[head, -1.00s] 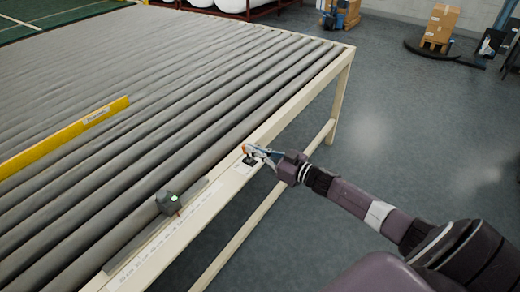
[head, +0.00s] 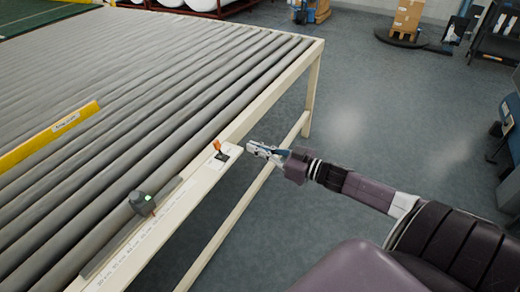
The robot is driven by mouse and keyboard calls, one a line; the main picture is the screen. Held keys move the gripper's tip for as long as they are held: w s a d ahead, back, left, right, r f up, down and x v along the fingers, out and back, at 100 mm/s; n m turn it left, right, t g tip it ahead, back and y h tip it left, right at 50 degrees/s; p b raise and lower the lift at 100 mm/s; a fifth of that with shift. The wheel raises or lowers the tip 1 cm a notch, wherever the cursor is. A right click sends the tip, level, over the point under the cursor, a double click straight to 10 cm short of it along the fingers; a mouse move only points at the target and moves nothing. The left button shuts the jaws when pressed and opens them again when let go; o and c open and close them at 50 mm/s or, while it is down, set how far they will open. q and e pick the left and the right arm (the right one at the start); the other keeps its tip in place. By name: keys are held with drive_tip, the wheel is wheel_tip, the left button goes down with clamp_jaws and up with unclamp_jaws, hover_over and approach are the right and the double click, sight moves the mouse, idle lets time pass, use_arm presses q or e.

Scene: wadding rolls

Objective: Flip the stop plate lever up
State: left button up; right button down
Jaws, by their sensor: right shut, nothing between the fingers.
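The stop plate lever has an orange handle (head: 217,145) on a small dark base (head: 221,156), set on the cream side rail of the roller table. The handle stands up from its base, tilted a little to the left. My right gripper (head: 252,147) is shut and empty, just right of the lever and apart from it, beyond the rail's outer edge. The yellow stop plate (head: 50,136) stands across the rollers at the left. My left gripper is not in view.
The roller table (head: 160,80) fills the left side, its cream rail (head: 190,192) running along the near edge. Grey floor (head: 350,130) is open to the right.

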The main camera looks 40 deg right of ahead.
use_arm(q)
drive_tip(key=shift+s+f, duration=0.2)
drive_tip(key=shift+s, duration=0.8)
use_arm(e)
drive_tip(key=shift+s+d+r, duration=0.2)
drive_tip(key=shift+s+r, duration=0.05)
drive_tip(key=shift+s, duration=0.3)
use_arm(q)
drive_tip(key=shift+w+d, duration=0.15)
